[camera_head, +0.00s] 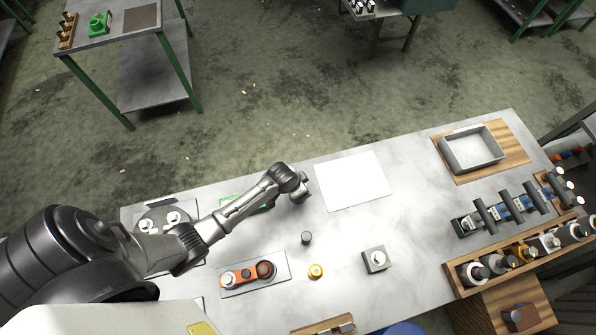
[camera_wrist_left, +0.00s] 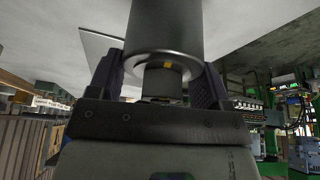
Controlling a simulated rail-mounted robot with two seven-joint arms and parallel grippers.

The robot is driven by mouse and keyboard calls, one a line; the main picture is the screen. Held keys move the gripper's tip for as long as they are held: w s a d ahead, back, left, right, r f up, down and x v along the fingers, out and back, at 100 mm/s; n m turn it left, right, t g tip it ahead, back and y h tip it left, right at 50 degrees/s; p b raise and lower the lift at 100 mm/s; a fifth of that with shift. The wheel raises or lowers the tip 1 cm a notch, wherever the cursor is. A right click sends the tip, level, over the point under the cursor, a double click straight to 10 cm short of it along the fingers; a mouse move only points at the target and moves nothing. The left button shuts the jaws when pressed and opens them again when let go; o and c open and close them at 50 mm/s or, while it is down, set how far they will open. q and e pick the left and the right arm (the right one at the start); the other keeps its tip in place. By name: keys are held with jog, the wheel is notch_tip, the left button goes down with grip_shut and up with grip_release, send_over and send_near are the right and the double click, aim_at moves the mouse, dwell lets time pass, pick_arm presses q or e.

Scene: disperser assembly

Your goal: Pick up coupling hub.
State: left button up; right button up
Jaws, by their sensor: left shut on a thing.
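My left gripper (camera_head: 300,188) is at the far edge of the table, just left of the white sheet. In the left wrist view my left gripper (camera_wrist_left: 158,82) is shut on a grey metal cylinder with a wide flange and a small yellow mark, which I take for the coupling hub (camera_wrist_left: 166,30). One dark finger lies on each side of its narrower end. Its far end is cut off by the top of that view. In the head view the gripper and wrist mostly hide it. My right gripper is not in view.
A white sheet (camera_head: 352,181) lies right of the gripper. A small dark cylinder (camera_head: 306,238), a yellow ring part (camera_head: 315,271), a grey block (camera_head: 376,260) and an orange part on a plate (camera_head: 248,273) stand nearer. A grey tray (camera_head: 472,148) and a wooden rack (camera_head: 459,283) are right.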

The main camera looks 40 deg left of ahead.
pick_arm(q)
jog(key=c, duration=0.7)
jog(key=shift+c, duration=0.7)
jog(key=shift+r, duration=0.15)
